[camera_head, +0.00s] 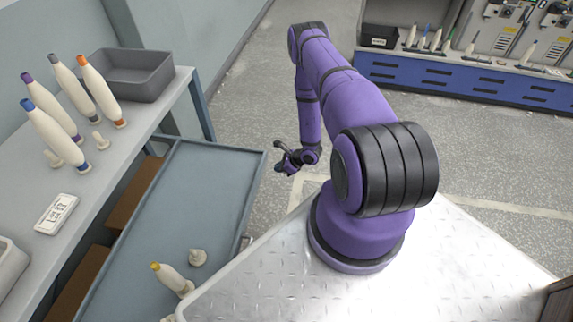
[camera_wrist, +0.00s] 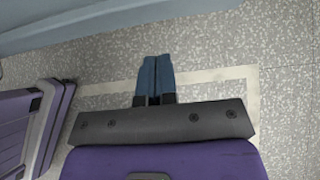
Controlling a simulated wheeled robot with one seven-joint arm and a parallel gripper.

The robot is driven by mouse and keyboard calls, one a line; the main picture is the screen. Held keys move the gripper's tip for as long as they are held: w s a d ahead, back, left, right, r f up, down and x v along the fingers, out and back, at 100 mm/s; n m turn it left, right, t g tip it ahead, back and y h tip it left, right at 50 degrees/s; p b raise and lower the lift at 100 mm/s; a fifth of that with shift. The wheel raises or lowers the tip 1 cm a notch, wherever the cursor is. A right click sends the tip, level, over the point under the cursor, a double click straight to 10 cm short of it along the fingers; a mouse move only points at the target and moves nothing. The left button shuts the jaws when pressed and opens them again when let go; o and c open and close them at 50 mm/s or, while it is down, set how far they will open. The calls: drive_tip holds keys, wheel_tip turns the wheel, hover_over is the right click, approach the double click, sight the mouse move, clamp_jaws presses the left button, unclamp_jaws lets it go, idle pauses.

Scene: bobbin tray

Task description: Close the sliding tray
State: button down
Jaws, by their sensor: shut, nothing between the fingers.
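The sliding tray (camera_head: 190,205) is a blue-grey shallow drawer. It stands pulled out from under the grey worktop at the left in the head view. A blue-grey edge, likely the tray, crosses the top of that view.
The worktop (camera_head: 110,150) holds several cream bobbins with coloured tips (camera_head: 70,90), a grey bin (camera_head: 130,75) and a white label card (camera_head: 57,213). A blue bench (camera_head: 450,75) stands at the back right. The speckled floor (camera_head: 250,120) near my gripper is clear.

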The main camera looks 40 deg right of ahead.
drive_tip(key=w+a, duration=0.1)
drive_tip(key=w+f, duration=0.1)
drive_tip(key=w+a, duration=0.1)
drive_tip(key=shift+w+a+f, duration=0.25)
drive_tip(key=shift+w+a, duration=0.4)
drive_tip(key=shift+w, duration=0.1)
approach(197, 161)
drive_tip(key=f, duration=0.1)
drive_tip(key=w+a+f, duration=0.1)
drive_tip(key=f, duration=0.2)
drive_tip(key=shift+w+a, duration=0.15)
drive_tip(key=shift+w, duration=0.15)
drive_tip(key=shift+w+a, duration=0.3)
drive_tip(key=shift+w, duration=0.15)
drive_tip(key=shift+w+a+r, duration=0.15)
drive_tip(key=shift+w+r, duration=0.05)
drive_tip(key=shift+w+r, duration=0.1)
